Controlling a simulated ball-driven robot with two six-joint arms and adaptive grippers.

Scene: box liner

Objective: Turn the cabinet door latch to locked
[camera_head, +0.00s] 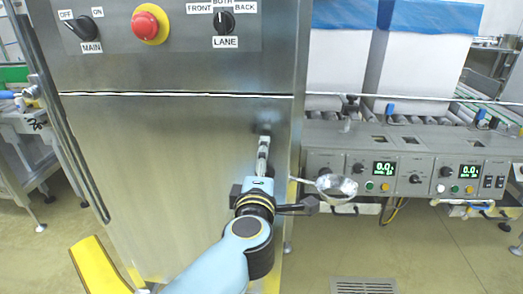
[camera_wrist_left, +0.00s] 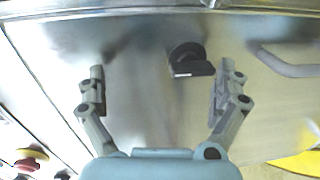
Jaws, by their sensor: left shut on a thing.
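The steel cabinet door (camera_head: 160,165) fills the middle of the head view. The black latch (camera_wrist_left: 190,63), round with a short lever, sits on the door in the wrist view. The lever lies nearly level in that picture. My left gripper (camera_head: 263,142) is at the door's right side, seen edge-on in the head view. My right gripper is not in view.
A grey bar handle (camera_wrist_left: 285,62) is right of the latch in the wrist view. A panel above the door carries a red button (camera_head: 146,24) and two black knobs. A conveyor control panel (camera_head: 400,170) stands to the right. A yellow piece (camera_head: 98,266) is low at left.

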